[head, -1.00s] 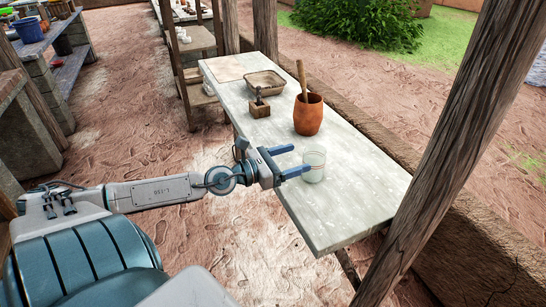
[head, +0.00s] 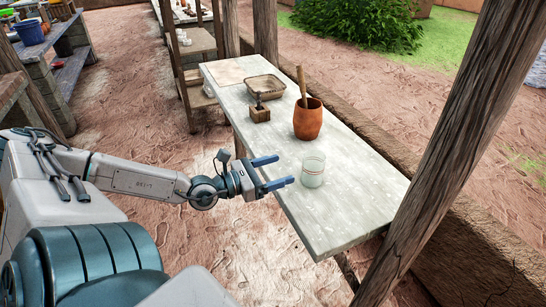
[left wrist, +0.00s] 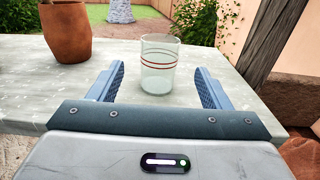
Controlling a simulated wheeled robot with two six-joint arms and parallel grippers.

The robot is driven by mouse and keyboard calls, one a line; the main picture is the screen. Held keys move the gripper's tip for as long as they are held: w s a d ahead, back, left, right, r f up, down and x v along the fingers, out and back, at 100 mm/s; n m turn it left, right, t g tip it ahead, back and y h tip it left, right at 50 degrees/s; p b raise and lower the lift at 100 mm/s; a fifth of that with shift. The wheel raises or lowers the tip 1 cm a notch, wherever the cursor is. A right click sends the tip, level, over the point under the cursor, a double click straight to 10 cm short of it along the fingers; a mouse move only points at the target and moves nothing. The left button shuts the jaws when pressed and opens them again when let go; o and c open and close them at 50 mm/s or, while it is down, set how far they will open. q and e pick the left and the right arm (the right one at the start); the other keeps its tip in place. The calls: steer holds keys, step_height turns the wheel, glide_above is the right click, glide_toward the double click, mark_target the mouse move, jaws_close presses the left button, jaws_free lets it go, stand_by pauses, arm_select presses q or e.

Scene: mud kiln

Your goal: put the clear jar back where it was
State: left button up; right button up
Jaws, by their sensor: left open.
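The clear jar (head: 313,170) stands upright on the pale table (head: 350,205), near its front edge. In the left wrist view the jar (left wrist: 159,65) has red rings and stands beyond and between the two blue fingers. My left gripper (head: 278,172) is open and empty, at the table's left edge, with a gap between its fingertips and the jar. It also shows in the left wrist view (left wrist: 160,88). My right gripper is not in view.
A clay pot (head: 308,120) with a wooden stick stands behind the jar. A small wooden block (head: 260,114) with a handle and a shallow basket (head: 265,85) are farther back. A wooden post (head: 440,150) rises at the right. The table's near right end is bare.

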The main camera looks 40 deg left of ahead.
arm_select(q)
steer(key=shift+s+a, duration=0.1)
steer(key=shift+s, duration=0.25)
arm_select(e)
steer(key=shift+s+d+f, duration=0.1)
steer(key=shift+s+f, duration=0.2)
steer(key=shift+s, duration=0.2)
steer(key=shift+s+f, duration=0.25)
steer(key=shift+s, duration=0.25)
